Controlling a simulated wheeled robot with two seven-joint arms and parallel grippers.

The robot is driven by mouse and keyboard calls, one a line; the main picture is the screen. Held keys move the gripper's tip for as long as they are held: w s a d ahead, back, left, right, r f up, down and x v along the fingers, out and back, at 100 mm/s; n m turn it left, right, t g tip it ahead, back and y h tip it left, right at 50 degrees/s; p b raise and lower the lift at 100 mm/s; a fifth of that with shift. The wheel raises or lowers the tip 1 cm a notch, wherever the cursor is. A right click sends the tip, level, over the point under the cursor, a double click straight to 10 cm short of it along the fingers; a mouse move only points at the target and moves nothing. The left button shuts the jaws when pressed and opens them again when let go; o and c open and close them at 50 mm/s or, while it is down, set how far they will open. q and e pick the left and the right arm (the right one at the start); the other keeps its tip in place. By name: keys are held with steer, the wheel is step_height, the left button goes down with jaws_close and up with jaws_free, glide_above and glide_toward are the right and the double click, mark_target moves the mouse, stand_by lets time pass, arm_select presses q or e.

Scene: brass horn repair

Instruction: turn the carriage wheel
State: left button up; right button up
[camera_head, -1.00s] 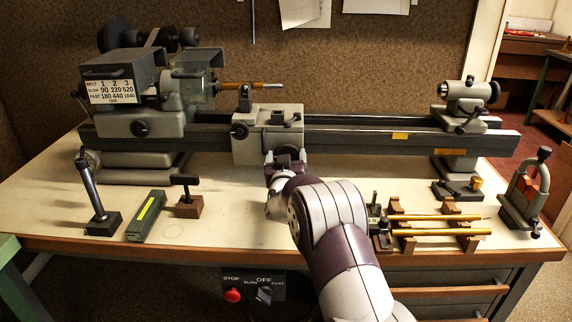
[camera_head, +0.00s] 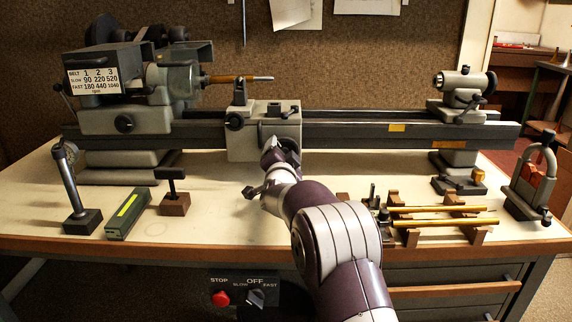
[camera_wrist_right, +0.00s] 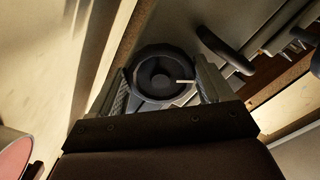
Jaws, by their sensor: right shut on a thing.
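The carriage (camera_head: 262,140) is a light grey block on the long dark lathe bed (camera_head: 350,135). The carriage wheel (camera_wrist_right: 160,78) is a round black wheel with a pale pin-like handle at its right side, seen face-on in the right wrist view. My right gripper (camera_head: 280,152) is at the carriage's front face, its fingers on both sides of the wheel and shut on it. In the head view my gripper and wrist hide the wheel. My left gripper is out of view.
The headstock (camera_head: 170,85) with a speed label stands left, the tailstock (camera_head: 463,90) right. A green box (camera_head: 128,213), a small stand (camera_head: 174,203) and a rod rack (camera_head: 440,222) with brass rods lie on the bench front. A red stop button (camera_head: 221,298) is below the bench edge.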

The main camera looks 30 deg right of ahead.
steer(key=m+b, duration=0.1)
steer(key=m, duration=0.1)
steer(key=m+b, duration=0.2)
steer(key=a+m+b, duration=0.1)
steer(key=m+b, duration=0.1)
steer(key=shift+w+r+t, duration=0.25)
steer(key=shift+r+t, duration=0.05)
steer(key=shift+w+a+r+m+b, duration=0.1)
steer(key=shift+m+b, duration=0.5)
steer(key=shift+m, duration=0.3)
steer(key=c, duration=0.4)
steer(key=shift+m, duration=0.5)
steer(key=shift+c, duration=0.4)
steer(key=shift+b, duration=0.3)
steer(key=shift+f, duration=0.4)
steer(key=shift+c, duration=0.2)
steer(key=o, duration=1.5)
steer(key=shift+s+d+r, duration=0.1)
steer(key=shift+s+d, duration=0.2)
steer(key=shift+s, duration=0.05)
steer(key=shift+w+a, duration=0.1)
